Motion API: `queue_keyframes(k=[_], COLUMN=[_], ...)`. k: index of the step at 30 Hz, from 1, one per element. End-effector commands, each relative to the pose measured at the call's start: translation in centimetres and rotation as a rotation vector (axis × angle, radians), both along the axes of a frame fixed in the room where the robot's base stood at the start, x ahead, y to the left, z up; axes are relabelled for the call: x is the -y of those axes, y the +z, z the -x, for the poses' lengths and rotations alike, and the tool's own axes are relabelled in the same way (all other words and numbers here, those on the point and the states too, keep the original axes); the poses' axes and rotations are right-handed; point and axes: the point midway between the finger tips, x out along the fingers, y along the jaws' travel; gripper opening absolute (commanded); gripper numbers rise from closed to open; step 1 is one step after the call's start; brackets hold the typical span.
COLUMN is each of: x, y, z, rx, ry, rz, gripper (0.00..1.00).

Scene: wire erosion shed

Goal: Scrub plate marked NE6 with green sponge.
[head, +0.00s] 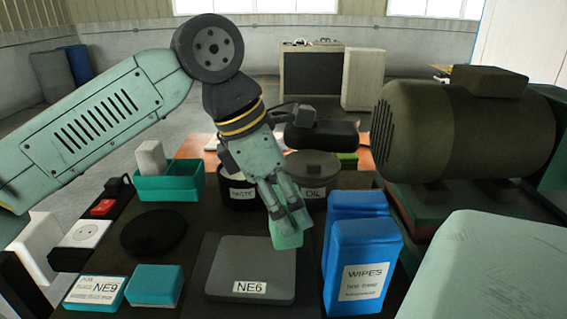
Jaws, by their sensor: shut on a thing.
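The plate marked NE6 (250,262) is a flat grey slab lying on the dark bench top, with a white label at its front edge. My gripper (285,212) points down above the plate's far right corner and is shut on a green sponge (287,237). The sponge's lower end overlaps that corner in the head view. I cannot tell whether it touches the plate. The gripper fingers cover the sponge's upper part.
Blue WIPES packs (362,268) stand close right of the plate. A teal block (155,286), an NE9-labelled item (95,291) and a black disc (153,232) lie left. Behind are a teal bin (170,186), a WASTE container (238,200), an OIL pot (313,168) and a large motor (460,130).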

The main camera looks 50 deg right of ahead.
Motion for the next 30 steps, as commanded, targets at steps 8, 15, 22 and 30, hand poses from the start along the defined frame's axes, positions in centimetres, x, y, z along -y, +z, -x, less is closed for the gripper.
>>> queue_keyframes(k=[8, 15, 22, 30], x=[-0.1, -0.2, -0.2, -0.1], y=[2.7, 3.1, 3.0, 3.6], z=[0.9, 1.1, 1.1, 1.1], rx=[0.0, 0.0, 0.0, 0.001], ry=[-0.002, -0.002, -0.002, -0.001], rz=[0.0, 0.0, 0.0, 0.001], gripper=[0.25, 0.25, 0.25, 0.25])
